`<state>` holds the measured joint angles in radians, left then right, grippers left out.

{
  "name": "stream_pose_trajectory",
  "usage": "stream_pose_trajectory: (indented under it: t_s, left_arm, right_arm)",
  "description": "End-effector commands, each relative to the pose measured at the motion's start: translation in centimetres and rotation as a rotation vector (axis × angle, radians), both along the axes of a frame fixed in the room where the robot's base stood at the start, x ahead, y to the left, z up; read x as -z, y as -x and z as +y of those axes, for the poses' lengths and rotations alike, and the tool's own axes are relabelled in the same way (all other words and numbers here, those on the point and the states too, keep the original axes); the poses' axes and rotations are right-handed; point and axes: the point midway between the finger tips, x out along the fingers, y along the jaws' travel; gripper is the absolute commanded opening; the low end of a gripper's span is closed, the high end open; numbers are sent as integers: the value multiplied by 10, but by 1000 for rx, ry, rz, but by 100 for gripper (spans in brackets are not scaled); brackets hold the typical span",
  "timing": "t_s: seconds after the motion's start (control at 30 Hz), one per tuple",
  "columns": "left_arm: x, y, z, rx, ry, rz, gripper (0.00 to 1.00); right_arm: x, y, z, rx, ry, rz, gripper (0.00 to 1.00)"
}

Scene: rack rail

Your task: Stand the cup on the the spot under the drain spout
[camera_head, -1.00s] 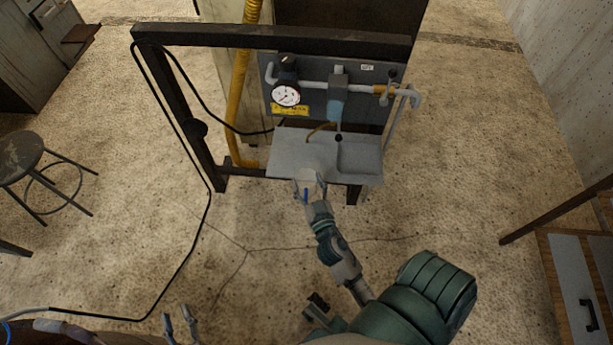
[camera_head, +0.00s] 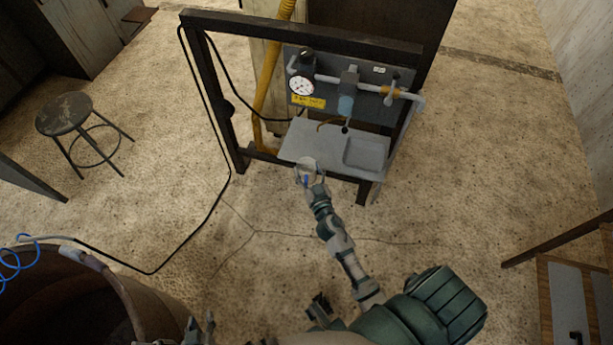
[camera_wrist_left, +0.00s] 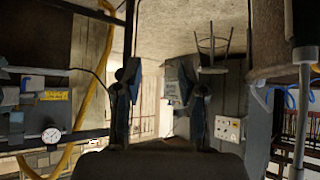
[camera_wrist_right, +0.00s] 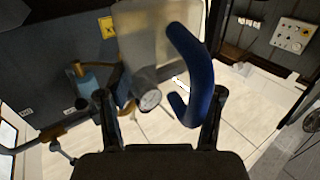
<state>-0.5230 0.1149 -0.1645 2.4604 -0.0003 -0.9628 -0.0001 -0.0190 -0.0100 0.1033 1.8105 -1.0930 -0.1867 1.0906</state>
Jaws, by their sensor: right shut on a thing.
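My right gripper (camera_head: 315,178) is shut on a pale translucent cup (camera_head: 306,165) at the front-left edge of the grey shelf (camera_head: 303,140). In the right wrist view the cup (camera_wrist_right: 152,38) with its blue handle (camera_wrist_right: 193,75) fills the space beyond the fingers. I cannot tell whether the cup touches the shelf. The drain spout (camera_head: 345,129) hangs under the blue-grey filter bowl (camera_head: 346,106), right of and behind the cup. The spot beneath it is not clearly marked. My left gripper (camera_head: 200,326) is low at left; its fingers stand apart and empty in the left wrist view (camera_wrist_left: 165,90).
A recessed basin (camera_head: 367,152) lies at the shelf's right. A dark frame (camera_head: 300,30) surrounds the panel with its gauge (camera_head: 301,85). A rusty barrel (camera_head: 120,290) stands front left, a stool (camera_head: 65,115) further back. A black hose hangs left.

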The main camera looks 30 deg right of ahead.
Motion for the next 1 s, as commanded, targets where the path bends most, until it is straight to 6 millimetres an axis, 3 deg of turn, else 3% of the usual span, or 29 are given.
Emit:
stream_pose_trajectory:
  t_s: [0.47, 1.0]
  left_arm:
    - [-1, -5, -1, 0, 7, -29, 40]
    - [-18, -26, -11, 7, 46, -177, 40]
  right_arm:
    - [8, -34, -41, 1, 2, 0, 30]
    - [11, -72, -85, 2, 0, 0, 30]
